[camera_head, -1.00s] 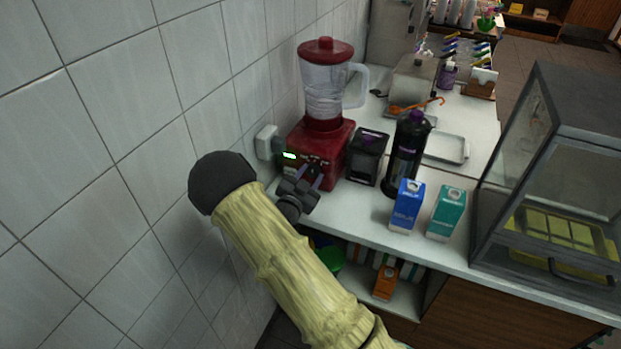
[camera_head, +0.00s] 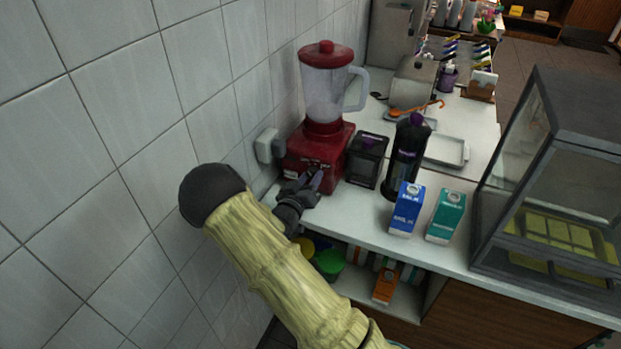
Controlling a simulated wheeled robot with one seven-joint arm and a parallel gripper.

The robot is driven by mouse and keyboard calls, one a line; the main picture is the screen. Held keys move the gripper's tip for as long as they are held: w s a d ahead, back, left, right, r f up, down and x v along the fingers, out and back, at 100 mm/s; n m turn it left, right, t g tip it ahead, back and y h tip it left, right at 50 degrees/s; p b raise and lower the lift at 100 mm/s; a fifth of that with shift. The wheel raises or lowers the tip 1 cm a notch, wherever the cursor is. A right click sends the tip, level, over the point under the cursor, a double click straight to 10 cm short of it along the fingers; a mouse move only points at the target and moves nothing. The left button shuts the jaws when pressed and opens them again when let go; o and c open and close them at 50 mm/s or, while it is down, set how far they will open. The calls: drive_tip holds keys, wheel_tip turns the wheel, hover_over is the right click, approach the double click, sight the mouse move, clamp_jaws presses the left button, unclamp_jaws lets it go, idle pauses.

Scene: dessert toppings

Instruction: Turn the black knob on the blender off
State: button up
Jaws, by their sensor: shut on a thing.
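The blender (camera_head: 325,95) stands upright on the counter against the tiled wall. It has a red lid, a clear jug with a handle on its right, and a red base (camera_head: 338,150). No lit display shows on the front of the base. My gripper (camera_head: 315,178) is at the front of the base, its fingers pointing into it. It is shut on the black knob, which is mostly hidden by the fingers, so I cannot read its angle.
A dark box (camera_head: 367,160), a dark bottle (camera_head: 405,158) and blue (camera_head: 407,210) and teal cartons (camera_head: 446,216) stand right of the blender. A wall socket (camera_head: 266,145) is at its left. A glass display case (camera_head: 550,180) fills the right side.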

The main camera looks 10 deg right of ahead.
drive_tip(key=shift+n, duration=0.5)
drive_tip(key=o, duration=1)
drive_tip(key=b+v, duration=0.2)
drive_tip(key=v, duration=1.5)
drive_tip(key=shift+s+a, duration=0.15)
